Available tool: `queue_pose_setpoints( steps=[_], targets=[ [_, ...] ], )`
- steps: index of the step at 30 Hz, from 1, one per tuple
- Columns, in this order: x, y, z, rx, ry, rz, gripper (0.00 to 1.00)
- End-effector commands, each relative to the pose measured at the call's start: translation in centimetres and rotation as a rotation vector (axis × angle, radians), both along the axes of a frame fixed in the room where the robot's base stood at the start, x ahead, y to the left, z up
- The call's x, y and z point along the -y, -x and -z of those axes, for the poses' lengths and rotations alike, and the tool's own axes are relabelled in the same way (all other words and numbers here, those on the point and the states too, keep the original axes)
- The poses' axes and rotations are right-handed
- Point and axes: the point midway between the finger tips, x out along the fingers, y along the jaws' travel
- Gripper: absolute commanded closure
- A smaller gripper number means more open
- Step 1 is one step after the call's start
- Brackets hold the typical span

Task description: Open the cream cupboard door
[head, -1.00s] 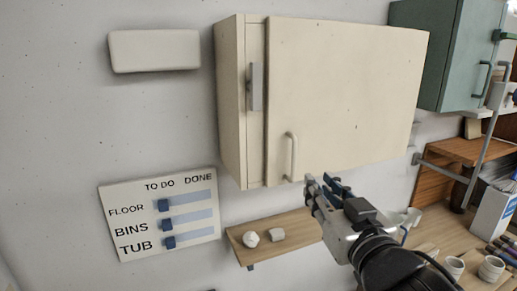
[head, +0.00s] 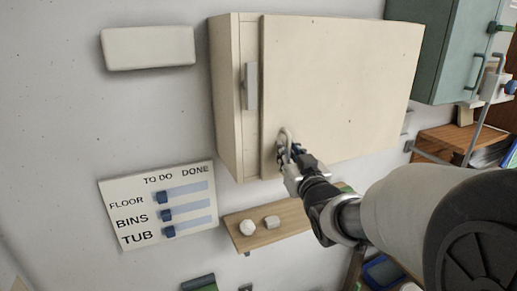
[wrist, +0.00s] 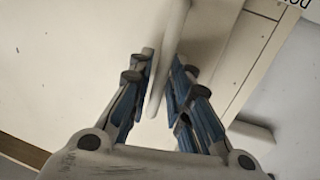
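The cream cupboard (head: 228,95) hangs on the wall in the head view, and its cream door (head: 345,85) looks closed. The door has a pale bar handle (head: 284,133) near its lower left corner. My gripper (head: 285,152) is at this handle, with my arm reaching in from the lower right. In the wrist view my gripper (wrist: 161,75) has its two blue-padded fingers on either side of the handle (wrist: 158,85), with the bar between them. The pads are very near the bar; I cannot tell whether both touch it. The gripper hides the handle's lower part in the head view.
A grey vertical piece (head: 251,87) sits on the cupboard's front strip left of the door. A wooden shelf (head: 285,232) with two small pale lumps is below. A green cupboard (head: 440,55) hangs at right. A TO DO board (head: 158,205) is at lower left.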

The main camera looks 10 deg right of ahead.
Motion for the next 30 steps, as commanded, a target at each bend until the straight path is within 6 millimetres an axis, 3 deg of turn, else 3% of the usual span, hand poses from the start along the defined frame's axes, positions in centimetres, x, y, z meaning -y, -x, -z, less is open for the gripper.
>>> queue_pose_setpoints(
  steps=[10, 18, 30],
  targets=[
    [-0.04, -0.41, -0.01, 0.0, 0.0, 0.0, 0.82],
    [-0.04, -0.39, -0.02, 0.0, 0.0, 0.0, 1.0],
    [-0.04, -0.38, -0.02, 0.0, 0.0, 0.0, 1.0]
  ],
)
